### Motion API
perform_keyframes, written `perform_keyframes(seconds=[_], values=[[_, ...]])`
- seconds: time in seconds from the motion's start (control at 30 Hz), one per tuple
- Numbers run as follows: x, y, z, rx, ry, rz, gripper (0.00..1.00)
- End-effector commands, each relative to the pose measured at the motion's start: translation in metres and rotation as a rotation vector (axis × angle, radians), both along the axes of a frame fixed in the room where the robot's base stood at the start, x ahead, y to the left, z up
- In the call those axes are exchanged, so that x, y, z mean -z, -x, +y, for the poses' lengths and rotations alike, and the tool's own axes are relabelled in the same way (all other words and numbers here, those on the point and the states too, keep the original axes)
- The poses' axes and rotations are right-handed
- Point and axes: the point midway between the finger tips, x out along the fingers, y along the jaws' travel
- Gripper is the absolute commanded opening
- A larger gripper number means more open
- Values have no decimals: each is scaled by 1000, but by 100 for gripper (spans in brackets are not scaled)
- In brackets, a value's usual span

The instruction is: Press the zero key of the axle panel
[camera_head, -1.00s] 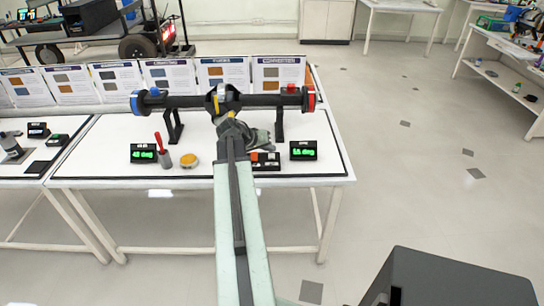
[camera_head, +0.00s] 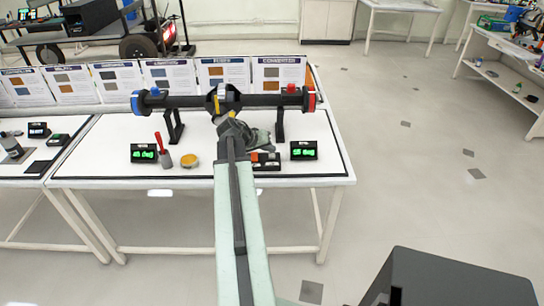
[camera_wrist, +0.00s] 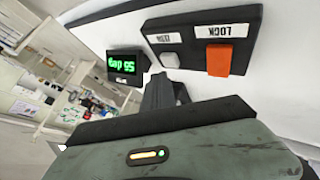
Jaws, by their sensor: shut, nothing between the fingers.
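The axle panel (camera_wrist: 200,38) is a black box with an orange key (camera_wrist: 219,62) labelled LOCK and a light grey key (camera_wrist: 170,61) under an upside-down label that appears to read ZERO. In the head view the panel (camera_head: 267,166) stands on the bench, partly behind my arm. My gripper (camera_wrist: 165,86) is shut and empty, its tips close to the grey zero key in the wrist view. I cannot tell whether they touch it. In the head view the fingertips are hidden behind my wrist.
A display (camera_wrist: 127,66) beside the panel shows green digits, apparently 55 deg; it also shows in the head view (camera_head: 304,150). Another display (camera_head: 144,153), a red-handled tool (camera_head: 160,145) and a yellow round item (camera_head: 190,160) stand left. The axle (camera_head: 262,101) spans behind.

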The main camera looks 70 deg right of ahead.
Motion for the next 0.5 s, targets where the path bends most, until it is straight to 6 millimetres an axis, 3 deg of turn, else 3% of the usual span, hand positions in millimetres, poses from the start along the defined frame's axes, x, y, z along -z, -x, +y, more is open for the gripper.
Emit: perform_keyframes(seconds=[0.5], values=[[10, 0, 0, 1, 0, -1, 0]])
